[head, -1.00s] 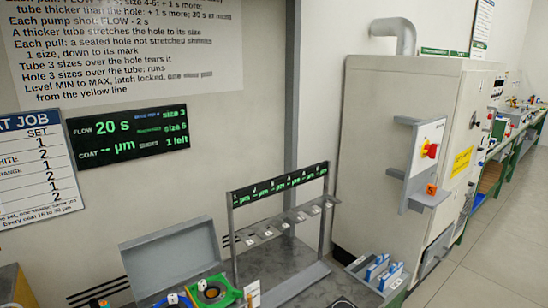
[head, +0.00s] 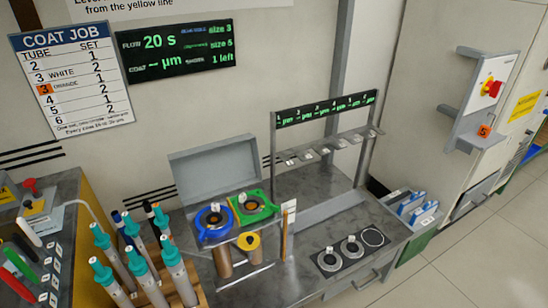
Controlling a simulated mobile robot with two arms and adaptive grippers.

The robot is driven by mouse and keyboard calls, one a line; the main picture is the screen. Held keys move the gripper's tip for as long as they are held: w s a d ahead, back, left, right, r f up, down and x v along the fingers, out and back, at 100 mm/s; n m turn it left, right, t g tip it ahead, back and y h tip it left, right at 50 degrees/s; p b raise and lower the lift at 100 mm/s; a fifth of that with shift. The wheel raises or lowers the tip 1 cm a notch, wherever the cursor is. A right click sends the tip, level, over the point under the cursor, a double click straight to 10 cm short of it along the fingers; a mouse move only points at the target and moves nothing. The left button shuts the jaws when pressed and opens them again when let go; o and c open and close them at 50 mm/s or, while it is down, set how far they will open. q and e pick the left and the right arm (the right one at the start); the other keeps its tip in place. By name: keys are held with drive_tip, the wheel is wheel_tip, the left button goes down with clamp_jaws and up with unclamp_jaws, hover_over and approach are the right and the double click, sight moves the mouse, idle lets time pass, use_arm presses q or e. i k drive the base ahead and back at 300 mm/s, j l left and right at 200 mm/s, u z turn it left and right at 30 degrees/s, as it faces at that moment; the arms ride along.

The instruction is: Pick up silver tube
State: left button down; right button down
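Several silver-grey tubes with teal tops (head: 173,268) stand tilted in a wooden rack (head: 201,297) at the lower left. A thin silvery bar (head: 246,278) shows near the bench's front edge, below the brown cylinders. I cannot tell whether this bar is a loose tube or a handle, or which of these is the silver tube. Neither of my grippers is in view.
A blue ring (head: 214,222) and a green holder (head: 254,207) sit before an open grey lid (head: 212,170). A rack (head: 319,148) stands behind. Round black-and-silver seats (head: 352,247) lie at the front right. Bare bench (head: 303,182) shows between.

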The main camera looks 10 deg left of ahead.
sight(132, 228)
drive_tip(key=u, duration=1.4)
